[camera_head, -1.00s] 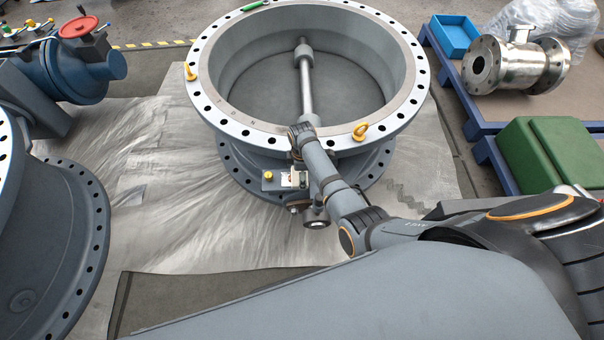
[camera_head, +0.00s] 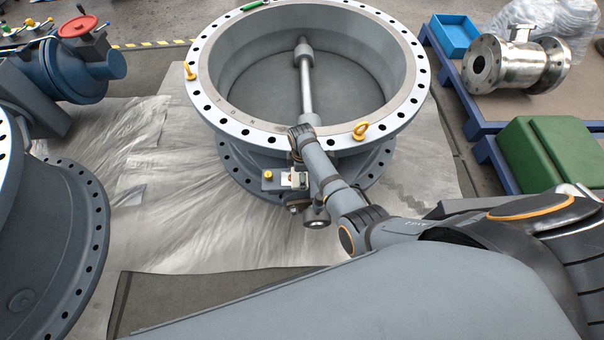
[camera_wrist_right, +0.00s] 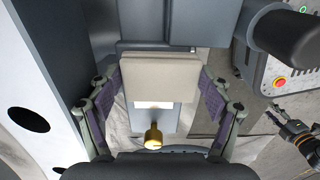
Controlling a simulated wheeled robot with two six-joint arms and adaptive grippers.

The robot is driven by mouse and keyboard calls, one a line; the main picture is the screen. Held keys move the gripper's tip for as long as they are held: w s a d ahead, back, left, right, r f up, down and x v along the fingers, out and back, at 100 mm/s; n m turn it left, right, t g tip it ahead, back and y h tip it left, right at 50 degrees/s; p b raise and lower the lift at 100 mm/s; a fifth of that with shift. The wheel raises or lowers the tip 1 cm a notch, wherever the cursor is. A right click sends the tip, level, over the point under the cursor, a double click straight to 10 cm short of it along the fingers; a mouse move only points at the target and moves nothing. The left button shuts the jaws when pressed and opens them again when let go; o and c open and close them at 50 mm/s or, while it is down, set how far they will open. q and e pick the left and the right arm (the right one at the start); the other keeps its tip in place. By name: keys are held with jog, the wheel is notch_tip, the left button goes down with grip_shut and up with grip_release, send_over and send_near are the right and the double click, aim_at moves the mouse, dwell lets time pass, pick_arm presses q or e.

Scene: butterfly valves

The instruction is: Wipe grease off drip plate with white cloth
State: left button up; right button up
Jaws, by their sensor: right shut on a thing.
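My right gripper (camera_wrist_right: 158,82) is shut on a folded off-white cloth (camera_wrist_right: 162,68), which sits between its two fingers in the right wrist view. A grey plate (camera_wrist_right: 168,125), which looks like the drip plate, lies beneath the cloth, with a brass knob at its near end. In the head view, the plate (camera_head: 269,186) shows at the foot of the large valve, and a pale bit of the cloth (camera_head: 290,181) shows beside my wrist. I cannot tell whether the cloth touches the plate. No grease can be made out. What looks like my left gripper (camera_wrist_right: 277,118) is small at the right wrist view's edge.
The large flanged valve (camera_head: 228,118) stands close behind my right wrist, with yellow eyebolts on its rim. Another flanged body (camera_head: 62,235) stands at left.

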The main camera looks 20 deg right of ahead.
aim_at(293, 176)
jog(key=shift+a, duration=0.1)
jog(key=shift+w+a, duration=0.2)
jog(key=shift+a, duration=0.4)
jog(key=shift+w+a+f, duration=0.1)
jog(key=shift+w+a, duration=0.1)
jog(key=shift+a, duration=0.55)
jog(key=shift+s+d+r+p, duration=0.2)
jog(key=shift+d+p, duration=0.4)
jog(key=shift+p, duration=0.05)
jog(key=shift+s+d+f+p, duration=0.15)
jog(key=shift+d+p, duration=0.1)
jog(key=shift+d, duration=0.2)
jog(key=shift+s+d+f+p, duration=0.15)
jog(key=shift+d+p, duration=0.05)
jog(key=shift+d, duration=0.25)
jog(key=shift+a, duration=0.15)
